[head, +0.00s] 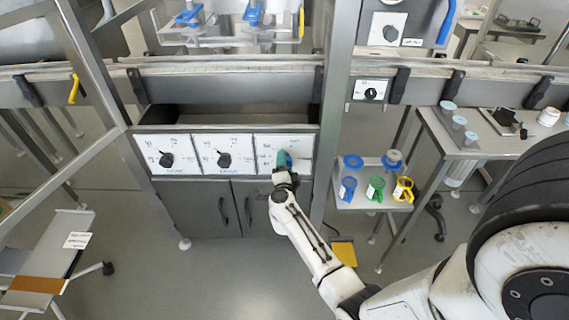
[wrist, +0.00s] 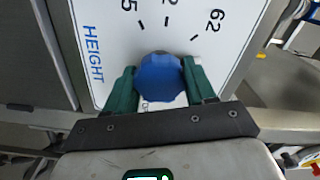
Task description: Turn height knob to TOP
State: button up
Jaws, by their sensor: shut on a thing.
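The height knob (wrist: 158,78) is blue and scalloped, and sits on a white dial plate (wrist: 110,20) with printed tick marks and the word HEIGHT. My gripper (wrist: 160,84) has its two green fingers on either side of the knob and is shut on it. In the head view my gripper (head: 284,162) is at the rightmost of three white dial panels (head: 300,143) and covers most of the knob. The knob's pointer and part of the scale are hidden, so its setting cannot be read.
Two similar panels with black knobs (head: 166,160) (head: 224,160) are to the left. A metal frame post (head: 335,110) stands close on the right. Beyond it are a shelf with coloured jugs (head: 375,188) and a side table (head: 480,135). The floor in front is clear.

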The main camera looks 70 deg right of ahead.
jog(key=m, duration=0.5)
jog(key=shift+s+d+m, duration=0.1)
jog(key=shift+s+m, duration=0.05)
jog(key=shift+m, duration=0.25)
jog(key=m+b, duration=0.2)
jog(key=m, duration=0.4)
jog(key=shift+f, duration=0.15)
jog(key=m+b, duration=0.1)
jog(key=m, duration=0.4)
jog(key=shift+f+m+b, duration=0.15)
jog(key=shift+m+b, duration=0.15)
jog(key=shift+m, duration=0.1)
jog(key=m+b, duration=0.2)
jog(key=m, duration=0.4)
jog(key=o, duration=0.8)
jog(key=shift+o, duration=1.1)
jog(key=shift+a, duration=0.2)
